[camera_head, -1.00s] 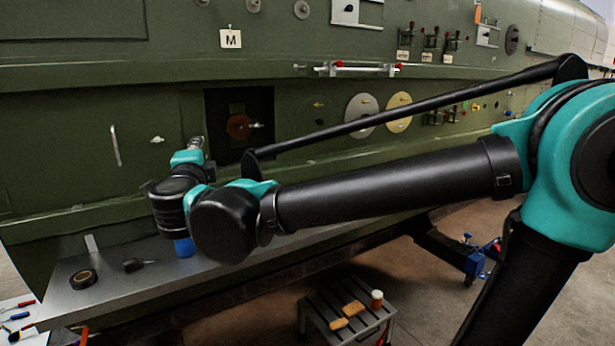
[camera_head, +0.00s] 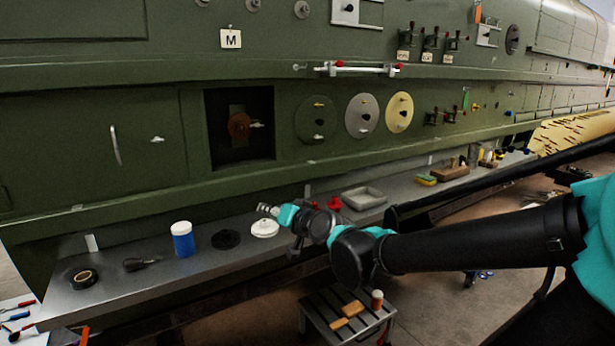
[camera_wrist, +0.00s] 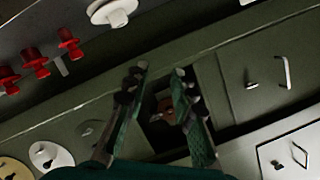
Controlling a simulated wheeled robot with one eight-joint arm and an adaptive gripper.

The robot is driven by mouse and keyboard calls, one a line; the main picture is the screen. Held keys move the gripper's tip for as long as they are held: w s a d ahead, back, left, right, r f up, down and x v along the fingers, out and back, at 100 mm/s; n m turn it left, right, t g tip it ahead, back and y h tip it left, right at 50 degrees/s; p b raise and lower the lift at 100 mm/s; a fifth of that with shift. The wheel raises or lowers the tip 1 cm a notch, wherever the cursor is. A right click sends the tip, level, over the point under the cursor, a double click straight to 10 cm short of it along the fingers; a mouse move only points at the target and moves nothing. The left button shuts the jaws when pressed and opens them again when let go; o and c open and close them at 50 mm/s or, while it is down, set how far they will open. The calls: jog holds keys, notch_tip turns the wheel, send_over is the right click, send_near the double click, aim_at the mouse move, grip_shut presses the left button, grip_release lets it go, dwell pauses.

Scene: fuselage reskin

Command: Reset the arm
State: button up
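My gripper (camera_head: 268,210) is in front of the green fuselage side (camera_head: 330,165), just above the metal shelf. In the head view its tip is small and overlaps the area by a white round piece (camera_head: 264,229). In the wrist view the two fingers of my gripper (camera_wrist: 160,74) stand apart with nothing held between them. The dark square opening (camera_head: 240,128) with a red-brown round part (camera_head: 239,126) is up and left of my gripper. It shows between the fingers in the wrist view, which sees the fuselage upside down.
The shelf (camera_head: 130,290) carries a tape roll (camera_head: 84,279), a blue jar with a white lid (camera_head: 183,240), a black disc (camera_head: 226,239), red pieces (camera_head: 334,203) and a grey tray (camera_head: 364,198). A slatted step stool (camera_head: 345,318) stands below. Round covers (camera_head: 362,116) line the fuselage.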

jog(key=s+d+f+g+h, duration=0.2)
jog(key=s+d+f+h, duration=0.1)
jog(key=d+f, duration=0.5)
jog(key=s+d+f+g+h, duration=0.2)
jog(key=d+f, duration=0.6)
jog(key=s+d+f+g+h, duration=0.3)
jog(key=s+d+f, duration=0.5)
jog(key=d, duration=0.5)
jog(key=s+h, duration=0.1)
jog(key=s, duration=0.1)
jog(key=shift+s+f+g+h, duration=0.3)
jog(key=shift+s+f+g, duration=0.05)
jog(key=shift+f+g, duration=0.05)
